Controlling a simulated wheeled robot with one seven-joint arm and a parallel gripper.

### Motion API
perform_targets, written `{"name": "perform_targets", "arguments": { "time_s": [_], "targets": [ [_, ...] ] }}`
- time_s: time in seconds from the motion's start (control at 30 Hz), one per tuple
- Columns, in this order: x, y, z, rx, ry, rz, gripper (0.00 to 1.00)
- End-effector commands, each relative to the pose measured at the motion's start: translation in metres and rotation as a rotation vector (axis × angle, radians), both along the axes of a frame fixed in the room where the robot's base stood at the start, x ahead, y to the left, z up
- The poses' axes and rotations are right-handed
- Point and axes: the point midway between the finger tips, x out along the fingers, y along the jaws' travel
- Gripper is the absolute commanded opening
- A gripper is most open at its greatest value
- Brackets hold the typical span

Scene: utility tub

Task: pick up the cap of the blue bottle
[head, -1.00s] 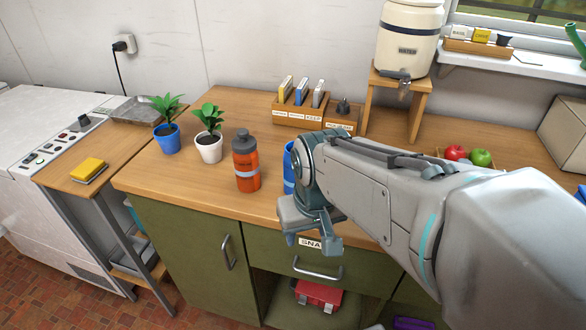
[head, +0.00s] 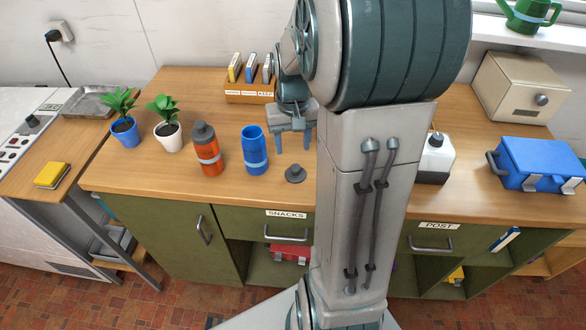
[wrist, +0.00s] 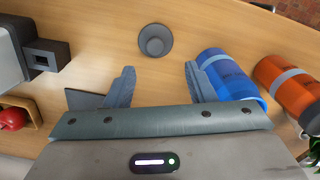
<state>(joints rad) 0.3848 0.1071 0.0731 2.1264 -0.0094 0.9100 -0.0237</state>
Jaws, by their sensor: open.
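The grey cap (head: 295,174), a round disc with a raised knob, lies on the wooden counter to the right of the open-topped blue bottle (head: 255,152). In the wrist view the cap (wrist: 155,41) lies just beyond my fingertips, roughly in line with the gap between them. My gripper (head: 293,140) is open and empty, behind the cap in the head view. In the wrist view the blue bottle (wrist: 232,76) is close beside the right finger of my gripper (wrist: 160,73); I cannot tell whether they touch.
An orange bottle (head: 207,150) with its grey cap on stands left of the blue bottle. Two potted plants (head: 167,128) stand further left. A file holder (head: 250,97) is behind. A blue toolbox (head: 540,165) is at the right. My arm hides the counter's middle.

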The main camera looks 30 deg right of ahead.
Motion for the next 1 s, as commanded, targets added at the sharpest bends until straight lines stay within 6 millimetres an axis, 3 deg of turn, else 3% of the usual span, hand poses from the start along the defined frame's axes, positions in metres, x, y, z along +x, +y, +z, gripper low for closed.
{"name": "perform_targets", "arguments": {
  "time_s": [0.1,0.37,0.6,0.93,1.0],
  "targets": [
    [0.000,0.000,-0.017,0.001,0.002,0.001,0.50],
    [-0.002,-0.002,-0.036,0.001,0.003,0.000,0.50],
    [-0.004,-0.005,-0.069,0.001,0.002,0.002,0.50],
    [-0.004,-0.006,-0.077,-0.001,-0.002,0.001,0.50],
    [-0.004,-0.006,-0.077,-0.001,-0.002,0.001,0.33]
  ]
}}
